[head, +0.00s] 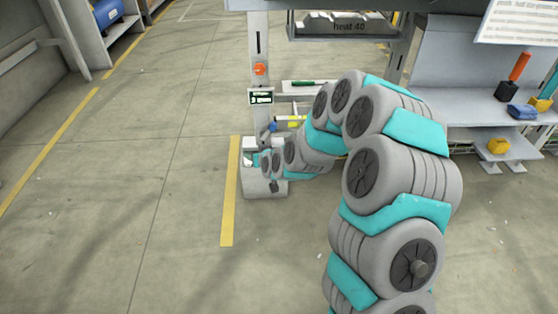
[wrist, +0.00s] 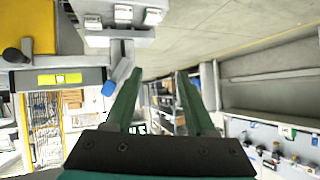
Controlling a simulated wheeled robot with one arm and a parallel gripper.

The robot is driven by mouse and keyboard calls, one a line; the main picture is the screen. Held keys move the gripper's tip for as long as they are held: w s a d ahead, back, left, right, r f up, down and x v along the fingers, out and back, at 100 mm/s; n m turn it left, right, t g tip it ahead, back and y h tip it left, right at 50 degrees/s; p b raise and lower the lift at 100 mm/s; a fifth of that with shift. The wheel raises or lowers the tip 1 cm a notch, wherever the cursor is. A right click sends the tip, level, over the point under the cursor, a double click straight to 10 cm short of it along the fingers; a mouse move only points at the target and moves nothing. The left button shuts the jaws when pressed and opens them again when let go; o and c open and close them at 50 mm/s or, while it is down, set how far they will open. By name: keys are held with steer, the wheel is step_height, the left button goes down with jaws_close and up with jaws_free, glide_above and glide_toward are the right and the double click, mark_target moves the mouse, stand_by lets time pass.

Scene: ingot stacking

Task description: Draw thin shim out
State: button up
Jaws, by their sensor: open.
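Three small pale blocks with green or dark edges sit side by side on a light grey ledge at the top of the wrist view: a left one (wrist: 92,21), a middle one (wrist: 123,12) and a right one (wrist: 153,16). They may be shims; I cannot tell which is the thin one. My gripper (wrist: 160,80) has its two green fingers apart with nothing between them. The blocks appear beyond the fingertips, not touched. In the head view my arm reaches to a grey stand (head: 264,187), and the arm's end partly hides its top.
A grey post with a small display (head: 262,97) and an orange knob (head: 260,69) rises behind the stand. A blue knob (wrist: 109,88) and a yellow level (wrist: 60,79) are left of the fingers in the wrist view. Open floor lies left of the yellow line (head: 231,190).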

steer(key=w+d+f+m+t+h+b, duration=0.1)
steer(key=w+d+f+t+h+b, duration=0.2)
steer(key=f, duration=0.4)
steer(key=w+d+f+m+t+h+b, duration=0.1)
steer(key=w+d+f+t+h, duration=0.1)
steer(key=d+f+t, duration=0.4)
steer(key=shift+w+a+f+g+b, duration=0.1)
steer(key=shift+w+f+g+b, duration=0.2)
steer(key=shift+w, duration=1.05)
steer(key=shift+w+f+g+b, duration=0.15)
steer(key=shift+w+g, duration=0.2)
steer(key=shift+w, duration=1)
steer(key=shift+w+a+f+g+b, duration=0.1)
steer(key=shift+w+g+b, duration=0.2)
steer(key=shift+w, duration=1.05)
jaws_close()
